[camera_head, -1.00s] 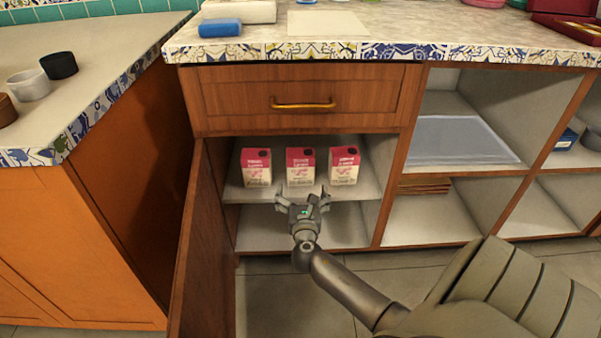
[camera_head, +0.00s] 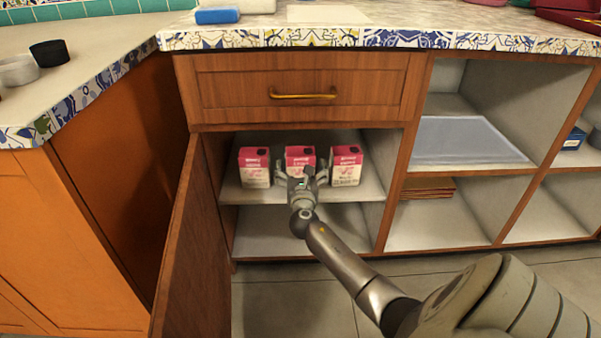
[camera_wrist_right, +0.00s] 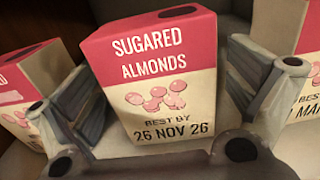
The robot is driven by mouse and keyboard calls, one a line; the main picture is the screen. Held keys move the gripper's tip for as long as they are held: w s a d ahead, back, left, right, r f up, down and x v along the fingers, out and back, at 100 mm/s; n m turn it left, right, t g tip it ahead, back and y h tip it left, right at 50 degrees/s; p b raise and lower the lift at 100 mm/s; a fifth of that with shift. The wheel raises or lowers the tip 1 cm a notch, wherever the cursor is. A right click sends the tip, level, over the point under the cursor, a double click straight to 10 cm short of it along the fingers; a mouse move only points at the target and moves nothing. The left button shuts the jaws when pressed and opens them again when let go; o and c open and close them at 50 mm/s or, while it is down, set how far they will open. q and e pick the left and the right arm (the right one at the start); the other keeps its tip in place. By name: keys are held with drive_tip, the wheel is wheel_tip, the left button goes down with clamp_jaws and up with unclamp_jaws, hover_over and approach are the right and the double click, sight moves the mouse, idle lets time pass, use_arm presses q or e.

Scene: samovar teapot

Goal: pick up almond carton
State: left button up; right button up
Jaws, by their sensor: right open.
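Three pink and cream almond cartons stand upright in a row on the upper shelf of the open cupboard: the left carton (camera_head: 254,167), the middle carton (camera_head: 300,158) and the right carton (camera_head: 346,166). My right gripper (camera_head: 301,174) is open in front of the middle carton and hides its lower part. In the right wrist view, the middle carton (camera_wrist_right: 160,80) reads "Sugared Almonds, best by 26 Nov 26". It stands between the open fingers of the right gripper (camera_wrist_right: 168,95), tilted a little in the picture. I cannot tell whether the fingers touch it. My left gripper is not in view.
The open cupboard door (camera_head: 188,245) stands on the left. A closed drawer (camera_head: 300,88) is just above the opening. The left carton (camera_wrist_right: 35,95) and right carton (camera_wrist_right: 308,75) flank the fingers closely. The lower shelf (camera_head: 270,230) is bare.

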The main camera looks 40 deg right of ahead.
drive_tip(key=shift+x, duration=0.85)
drive_tip(key=c, duration=1.2)
drive_tip(key=shift+c, duration=0.4)
drive_tip(key=shift+r, duration=0.15)
